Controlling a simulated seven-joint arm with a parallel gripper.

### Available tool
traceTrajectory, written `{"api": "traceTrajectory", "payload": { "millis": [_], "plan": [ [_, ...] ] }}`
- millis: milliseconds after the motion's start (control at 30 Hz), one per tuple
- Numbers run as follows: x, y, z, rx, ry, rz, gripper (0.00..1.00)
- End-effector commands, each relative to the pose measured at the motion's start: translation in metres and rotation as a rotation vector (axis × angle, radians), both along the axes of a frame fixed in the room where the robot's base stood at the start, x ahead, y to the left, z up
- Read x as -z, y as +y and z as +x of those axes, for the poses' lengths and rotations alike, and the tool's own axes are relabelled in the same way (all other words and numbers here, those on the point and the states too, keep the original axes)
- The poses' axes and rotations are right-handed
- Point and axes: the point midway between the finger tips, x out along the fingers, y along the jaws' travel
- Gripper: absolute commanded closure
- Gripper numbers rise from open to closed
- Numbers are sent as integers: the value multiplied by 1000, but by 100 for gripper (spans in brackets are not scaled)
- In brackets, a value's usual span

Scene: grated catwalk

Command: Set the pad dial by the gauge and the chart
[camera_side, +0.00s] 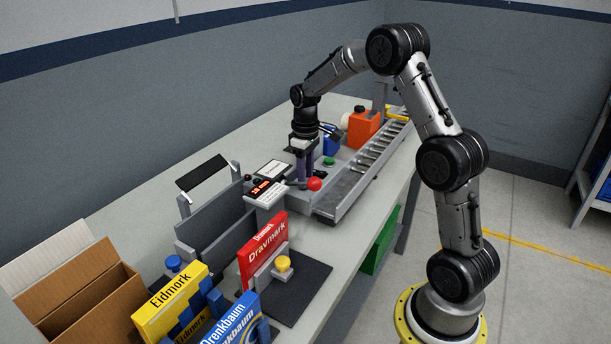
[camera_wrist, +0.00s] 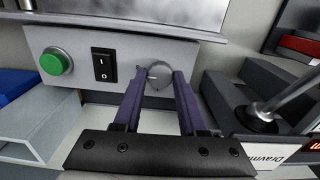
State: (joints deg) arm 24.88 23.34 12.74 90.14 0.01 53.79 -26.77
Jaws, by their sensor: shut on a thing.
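In the wrist view, a grey control panel (camera_wrist: 120,50) carries a round green button (camera_wrist: 56,62), a black rocker switch (camera_wrist: 103,64) and a round grey dial (camera_wrist: 159,75). My gripper (camera_wrist: 158,82) has its two purple fingers closed on the sides of the dial. In the side view, my gripper (camera_side: 305,172) reaches down at the end of the conveyor and hides the dial. A white-faced display (camera_side: 272,170) and a unit with red digits (camera_side: 266,190) stand beside it. I cannot make out a gauge or chart.
A red-knobbed lever (camera_side: 314,184) stands close to my gripper. The roller conveyor (camera_side: 365,165) runs behind, with an orange machine (camera_side: 364,128) beside it. A red Dravmark box (camera_side: 263,248), a yellow Eidmork box (camera_side: 172,303) and an open carton (camera_side: 80,290) occupy the near table.

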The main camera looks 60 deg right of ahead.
Motion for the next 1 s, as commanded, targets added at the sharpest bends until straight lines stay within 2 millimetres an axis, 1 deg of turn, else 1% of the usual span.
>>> {"api": "traceTrajectory", "payload": {
  "millis": [200, 600, 633, 700, 800, 1000],
  "plan": [
    [-2, 0, 0, 43, -2, -1, 100],
    [-2, 0, 0, 50, -2, -1, 100],
    [-2, 0, 0, 50, -2, -1, 57],
    [-2, 0, 0, 50, -2, -1, 45],
    [-1, 0, 0, 49, -2, -1, 29],
    [-1, 0, 0, 48, -1, 0, 29]
  ]
}}
